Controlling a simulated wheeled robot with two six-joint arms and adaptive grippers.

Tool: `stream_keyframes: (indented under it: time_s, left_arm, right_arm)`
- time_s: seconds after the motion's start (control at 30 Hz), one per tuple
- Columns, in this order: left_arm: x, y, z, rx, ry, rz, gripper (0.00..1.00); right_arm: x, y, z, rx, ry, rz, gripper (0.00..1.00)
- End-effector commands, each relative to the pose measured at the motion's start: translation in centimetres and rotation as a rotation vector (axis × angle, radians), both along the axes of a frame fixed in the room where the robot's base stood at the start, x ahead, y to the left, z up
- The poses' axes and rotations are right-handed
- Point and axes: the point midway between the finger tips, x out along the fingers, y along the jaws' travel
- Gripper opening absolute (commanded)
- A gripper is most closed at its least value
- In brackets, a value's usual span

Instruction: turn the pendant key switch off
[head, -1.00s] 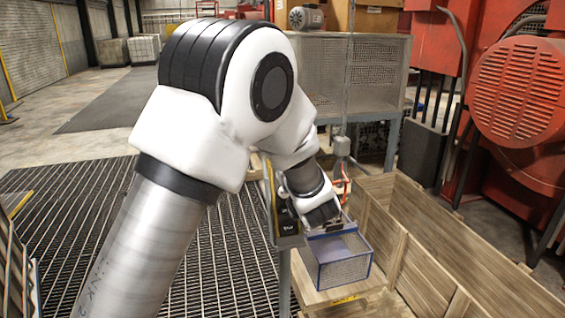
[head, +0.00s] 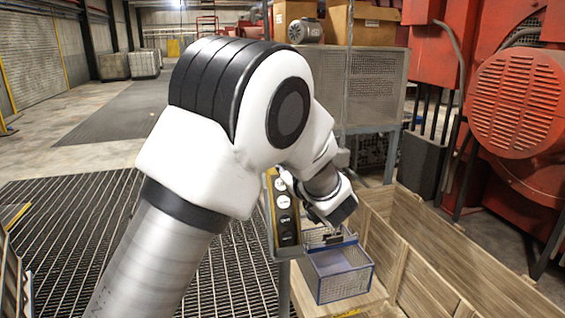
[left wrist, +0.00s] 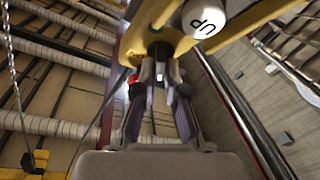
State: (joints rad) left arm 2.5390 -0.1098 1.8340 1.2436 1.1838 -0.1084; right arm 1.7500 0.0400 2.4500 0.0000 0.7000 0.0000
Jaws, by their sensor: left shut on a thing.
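The pendant (head: 287,238) is a dark, narrow control box with a yellow side and white round buttons, right of centre in the head view. In the left wrist view its yellow body (left wrist: 190,40) and a white button marked UP (left wrist: 204,18) are close above my left gripper (left wrist: 160,88). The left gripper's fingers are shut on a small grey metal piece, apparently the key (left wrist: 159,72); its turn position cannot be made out. In the head view my arm's wrist hides most of that grip. My right gripper is not in view.
A blue-framed mesh basket (head: 345,285) stands just right of the pendant, near wooden crate walls (head: 425,265). Red machinery (head: 515,95) fills the right. A mesh cabinet (head: 375,85) stands behind. Floor grating (head: 70,225) on the left is open.

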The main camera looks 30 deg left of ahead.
Motion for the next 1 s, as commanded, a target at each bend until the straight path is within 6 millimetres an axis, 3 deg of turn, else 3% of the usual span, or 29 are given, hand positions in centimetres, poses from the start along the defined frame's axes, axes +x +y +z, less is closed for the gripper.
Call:
stream_keyframes:
  time_s: [0.07, 0.1, 0.13, 0.17, 0.73, 0.87, 1.0]
  left_arm:
    - [0.0, 0.0, -0.1, -0.002, 0.001, 0.0, 0.0]
    - [0.0, 0.0, -0.1, -0.002, 0.001, 0.0, 0.21]
    - [0.0, 0.0, -0.1, -0.002, 0.001, 0.0, 0.31]
    - [0.0, 0.0, -0.1, -0.001, 0.001, 0.0, 0.35]
    - [-0.1, 0.1, 0.1, 0.048, 0.05, -0.032, 0.35]
    - [-0.2, 0.2, 0.4, 0.173, 0.171, -0.112, 0.35]
    - [-0.3, 0.3, 0.8, 0.36, 0.354, -0.235, 0.35]
  right_arm:
    - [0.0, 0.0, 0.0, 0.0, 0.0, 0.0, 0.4]
    - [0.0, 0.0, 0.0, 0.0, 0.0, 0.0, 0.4]
    - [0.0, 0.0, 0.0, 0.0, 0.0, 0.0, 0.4]
    - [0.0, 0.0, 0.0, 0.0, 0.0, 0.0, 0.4]
    - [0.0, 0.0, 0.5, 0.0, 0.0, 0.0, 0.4]
    - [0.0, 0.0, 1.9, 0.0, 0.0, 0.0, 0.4]
    - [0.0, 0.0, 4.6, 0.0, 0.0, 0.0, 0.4]
